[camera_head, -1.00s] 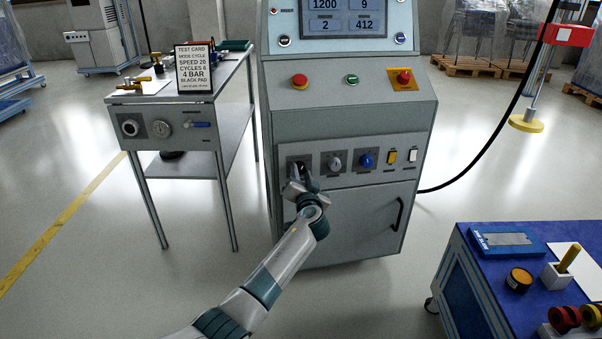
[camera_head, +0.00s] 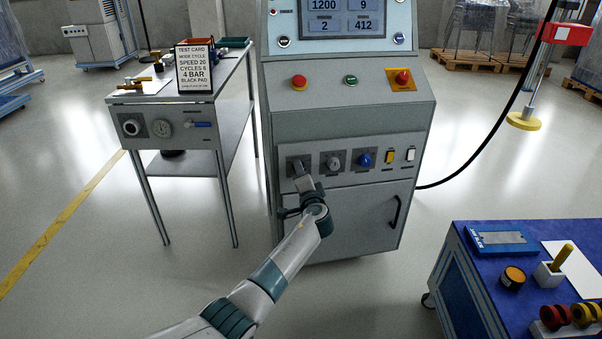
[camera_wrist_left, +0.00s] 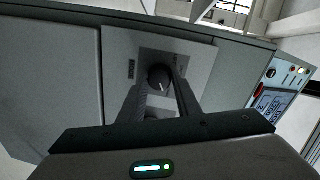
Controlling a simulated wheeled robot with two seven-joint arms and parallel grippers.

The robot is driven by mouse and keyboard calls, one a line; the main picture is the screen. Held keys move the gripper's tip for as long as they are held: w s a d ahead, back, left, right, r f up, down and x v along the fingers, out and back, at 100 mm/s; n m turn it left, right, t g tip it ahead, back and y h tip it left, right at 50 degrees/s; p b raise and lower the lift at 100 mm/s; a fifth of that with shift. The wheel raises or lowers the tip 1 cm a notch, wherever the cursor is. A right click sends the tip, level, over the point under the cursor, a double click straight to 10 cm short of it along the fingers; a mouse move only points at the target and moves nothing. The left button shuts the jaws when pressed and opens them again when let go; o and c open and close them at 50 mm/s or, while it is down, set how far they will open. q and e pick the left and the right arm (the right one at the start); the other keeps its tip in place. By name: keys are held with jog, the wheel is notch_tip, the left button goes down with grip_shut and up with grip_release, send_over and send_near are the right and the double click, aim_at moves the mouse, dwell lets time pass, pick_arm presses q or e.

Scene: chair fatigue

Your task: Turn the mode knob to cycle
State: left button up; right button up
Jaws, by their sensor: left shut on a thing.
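The grey machine cabinet (camera_head: 345,120) stands ahead with a row of controls on its front. My left gripper (camera_head: 299,172) reaches the leftmost plate of that row, and its arm comes in from the lower left. In the left wrist view a dark round knob with a pale pointer mark (camera_wrist_left: 160,77) sits on a light plate (camera_wrist_left: 199,62). My left gripper's fingers (camera_wrist_left: 159,88) are shut on this knob, one on each side. My right gripper is not in view.
A grey knob (camera_head: 334,162), a blue knob (camera_head: 365,160) and two small switches sit to the right on the same panel. A test card (camera_head: 195,69) stands on the side table at left. A blue cart (camera_head: 480,270) stands at lower right.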

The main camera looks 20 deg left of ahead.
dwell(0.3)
pick_arm(q)
jog(key=o, duration=1.1)
jog(key=shift+c, duration=0.2)
jog(key=shift+s+d, duration=0.1)
jog(key=p+v, duration=0.2)
jog(key=v, duration=1.5)
jog(key=shift+p, duration=0.4)
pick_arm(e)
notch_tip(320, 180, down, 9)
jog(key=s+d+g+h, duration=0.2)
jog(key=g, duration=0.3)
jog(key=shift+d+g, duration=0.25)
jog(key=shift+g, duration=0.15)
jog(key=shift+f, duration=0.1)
